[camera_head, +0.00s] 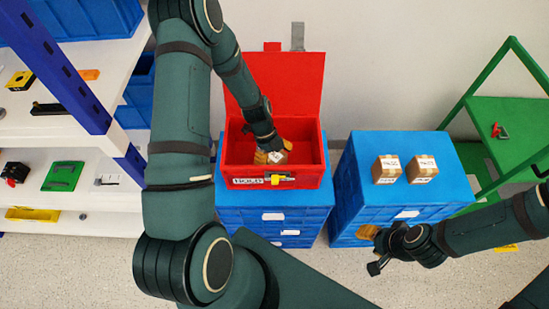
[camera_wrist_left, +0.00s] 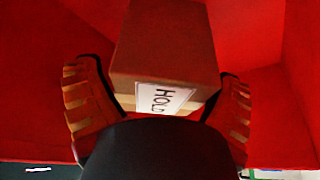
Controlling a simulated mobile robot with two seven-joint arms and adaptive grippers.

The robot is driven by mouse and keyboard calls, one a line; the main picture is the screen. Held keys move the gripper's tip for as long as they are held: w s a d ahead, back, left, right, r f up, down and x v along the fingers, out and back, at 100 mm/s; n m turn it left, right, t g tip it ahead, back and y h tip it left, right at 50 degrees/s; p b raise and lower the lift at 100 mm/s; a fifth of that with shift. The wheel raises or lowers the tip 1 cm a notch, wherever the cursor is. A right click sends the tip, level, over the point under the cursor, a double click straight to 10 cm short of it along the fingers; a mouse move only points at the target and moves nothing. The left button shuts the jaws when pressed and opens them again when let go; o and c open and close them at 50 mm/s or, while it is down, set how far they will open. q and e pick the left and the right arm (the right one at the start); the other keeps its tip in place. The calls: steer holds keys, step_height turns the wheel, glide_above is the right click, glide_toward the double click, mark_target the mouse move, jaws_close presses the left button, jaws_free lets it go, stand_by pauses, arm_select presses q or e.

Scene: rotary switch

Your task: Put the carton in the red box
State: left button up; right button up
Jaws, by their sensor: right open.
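The red box (camera_head: 229,152) stands open on a blue crate, with its lid raised at the back. A brown carton (camera_head: 275,157) is inside it, partly hidden by my left gripper (camera_head: 268,155), which reaches down into the box. In the left wrist view the carton (camera_wrist_left: 165,45) sits between the two orange-ridged fingers of my left gripper (camera_wrist_left: 160,100), its white HOLD label facing me. The fingers are close to its sides; I cannot tell whether they press on it. My right gripper (camera_head: 373,250) is open and empty, low in front of the right blue crate.
Two more cartons, one on the left (camera_head: 386,169) and one on the right (camera_head: 421,168), stand on the right blue crate (camera_head: 449,177). A green rack (camera_head: 513,120) stands at the far right. White shelves (camera_head: 85,200) with small parts are at the left.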

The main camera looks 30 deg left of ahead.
arm_select(q)
steer(key=shift+r, duration=0.1)
steer(key=shift+r, duration=0.25)
steer(key=p+v, duration=0.2)
steer(key=v, duration=0.9)
steer(key=shift+a+r, duration=0.15)
steer(key=shift+r, duration=0.1)
